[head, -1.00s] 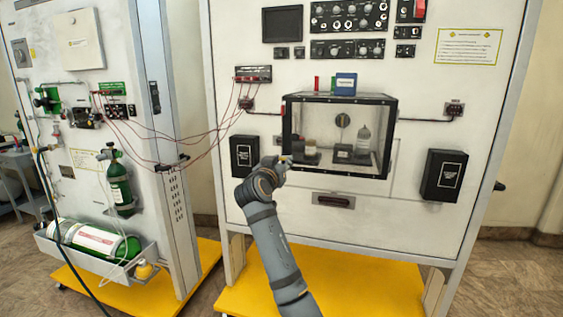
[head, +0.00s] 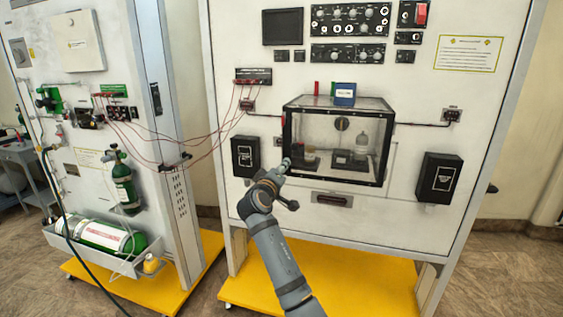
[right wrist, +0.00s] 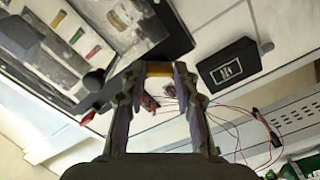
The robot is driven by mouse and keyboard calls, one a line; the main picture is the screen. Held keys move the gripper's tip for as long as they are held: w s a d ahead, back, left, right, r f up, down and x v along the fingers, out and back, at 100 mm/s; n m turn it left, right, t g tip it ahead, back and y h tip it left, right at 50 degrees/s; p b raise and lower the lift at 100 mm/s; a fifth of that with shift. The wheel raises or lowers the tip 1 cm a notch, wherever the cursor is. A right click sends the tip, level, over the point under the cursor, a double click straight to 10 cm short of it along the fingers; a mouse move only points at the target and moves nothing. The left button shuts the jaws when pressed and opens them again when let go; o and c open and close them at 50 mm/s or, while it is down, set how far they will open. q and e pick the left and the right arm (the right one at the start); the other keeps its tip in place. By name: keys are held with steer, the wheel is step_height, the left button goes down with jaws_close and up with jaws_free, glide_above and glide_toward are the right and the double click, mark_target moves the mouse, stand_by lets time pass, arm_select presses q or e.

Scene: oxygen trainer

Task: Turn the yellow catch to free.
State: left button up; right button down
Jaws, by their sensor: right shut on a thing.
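The yellow catch (right wrist: 159,70) shows between the fingertips in the right wrist view, at the edge of the clear, black-framed box. My right gripper (right wrist: 159,76) is shut on it, with one finger at each end. In the head view the right gripper (head: 286,163) is at the lower left front edge of the box (head: 335,178). The catch is hidden or too small to make out there. My left gripper is not in view.
The box is on a white upright panel (head: 400,220) and holds several small items. Black boxes (head: 245,157) (head: 438,178) flank it. Thin red wires (head: 205,130) run to the left panel, which carries green cylinders (head: 124,188). The floor at right is clear.

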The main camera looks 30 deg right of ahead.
steer(key=shift+n+p, duration=3.15)
steer(key=shift+n, duration=0.55)
steer(key=c, duration=1)
jaws_free()
steer(key=shift+w+a, duration=0.1)
steer(key=v, duration=0.7)
steer(key=shift+a, duration=0.15)
